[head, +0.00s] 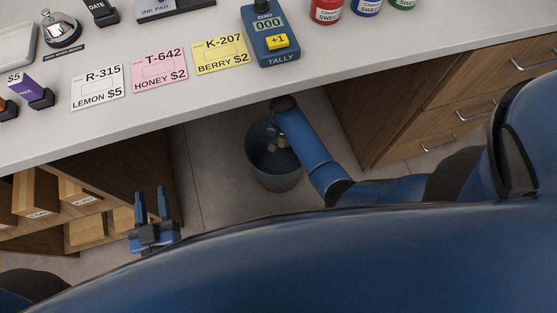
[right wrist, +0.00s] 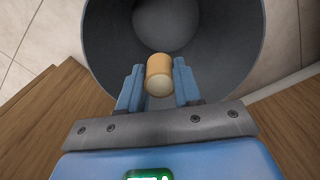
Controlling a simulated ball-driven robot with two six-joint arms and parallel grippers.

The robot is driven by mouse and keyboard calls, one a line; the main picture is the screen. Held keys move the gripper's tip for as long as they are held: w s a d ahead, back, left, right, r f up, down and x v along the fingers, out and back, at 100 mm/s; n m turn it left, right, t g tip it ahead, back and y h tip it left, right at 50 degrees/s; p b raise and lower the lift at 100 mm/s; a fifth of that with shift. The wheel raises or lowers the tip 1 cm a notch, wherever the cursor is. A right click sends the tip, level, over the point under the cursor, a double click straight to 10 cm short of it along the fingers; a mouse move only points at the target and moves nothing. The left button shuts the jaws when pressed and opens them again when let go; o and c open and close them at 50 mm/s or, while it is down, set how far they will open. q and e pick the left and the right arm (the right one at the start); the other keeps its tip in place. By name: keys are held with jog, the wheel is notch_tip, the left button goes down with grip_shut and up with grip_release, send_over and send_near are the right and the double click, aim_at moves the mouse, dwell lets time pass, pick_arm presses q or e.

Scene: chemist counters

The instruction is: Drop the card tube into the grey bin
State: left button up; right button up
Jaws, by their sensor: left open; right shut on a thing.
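The card tube (right wrist: 158,75) is a short tan cylinder with a pale end, seen in the right wrist view. My right gripper (right wrist: 158,88) is shut on it, one blue finger on each side. The grey bin (right wrist: 245,40) opens beyond the fingers, and the tube shows against its inside. In the head view the bin (head: 275,180) stands on the floor below the counter, with my right arm reaching over it. The right gripper (head: 282,143) is partly hidden by my forearm there. My left gripper (head: 152,212) is open and empty at the lower left.
The counter (head: 225,100) holds price cards, a blue tally counter (head: 270,32), a bell (head: 61,28) and several lidded jars at the back right. Wooden drawers (head: 440,110) stand right of the bin. Open wooden compartments (head: 75,195) are at the left. Tiled floor surrounds the bin.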

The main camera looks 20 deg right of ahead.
jog(key=shift+f+b, duration=1.35)
jog(key=shift+f, duration=0.35)
jog(key=o, duration=1.1)
jog(key=shift+c, duration=0.2)
notch_tip(320, 180, up, 11)
jog(key=p, duration=0.5)
